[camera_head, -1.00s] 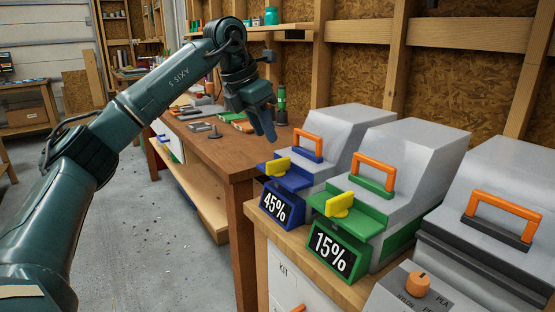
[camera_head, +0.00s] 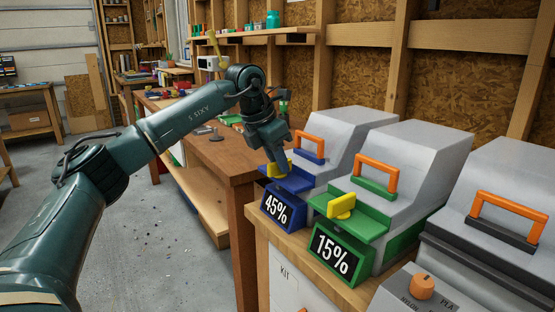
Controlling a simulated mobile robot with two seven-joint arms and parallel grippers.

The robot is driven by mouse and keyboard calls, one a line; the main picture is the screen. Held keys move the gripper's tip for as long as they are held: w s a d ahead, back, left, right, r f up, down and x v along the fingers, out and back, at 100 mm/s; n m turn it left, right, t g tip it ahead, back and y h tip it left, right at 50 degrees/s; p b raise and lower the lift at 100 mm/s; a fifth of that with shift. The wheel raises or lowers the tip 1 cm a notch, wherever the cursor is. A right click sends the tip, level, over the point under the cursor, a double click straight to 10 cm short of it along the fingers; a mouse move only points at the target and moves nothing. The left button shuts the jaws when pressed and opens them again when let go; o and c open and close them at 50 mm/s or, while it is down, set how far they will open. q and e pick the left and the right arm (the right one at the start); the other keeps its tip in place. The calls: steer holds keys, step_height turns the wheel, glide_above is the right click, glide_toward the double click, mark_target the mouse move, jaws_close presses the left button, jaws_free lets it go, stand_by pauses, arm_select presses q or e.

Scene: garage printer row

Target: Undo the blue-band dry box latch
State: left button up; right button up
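The blue-band dry box (camera_head: 343,139) is a grey box with a blue front band, an orange handle (camera_head: 310,148) and a sign (camera_head: 277,209) reading 45%. Its yellow latch tab (camera_head: 271,170) stands at the front of the blue ledge (camera_head: 299,183). My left gripper (camera_head: 279,166) points down at this tab, its fingers overlapping it in the picture. The fingers partly hide the tab, so I cannot tell whether they touch it or how wide apart they are. My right gripper is not in view.
The green-band dry box (camera_head: 410,158), marked 15%, stands close to the right with its own yellow latch (camera_head: 341,205). A third grey box (camera_head: 512,185) and an orange knob (camera_head: 421,286) are farther right. A wooden workbench (camera_head: 226,160) with tools lies behind my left arm.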

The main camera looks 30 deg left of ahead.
arm_select(q)
jaws_close()
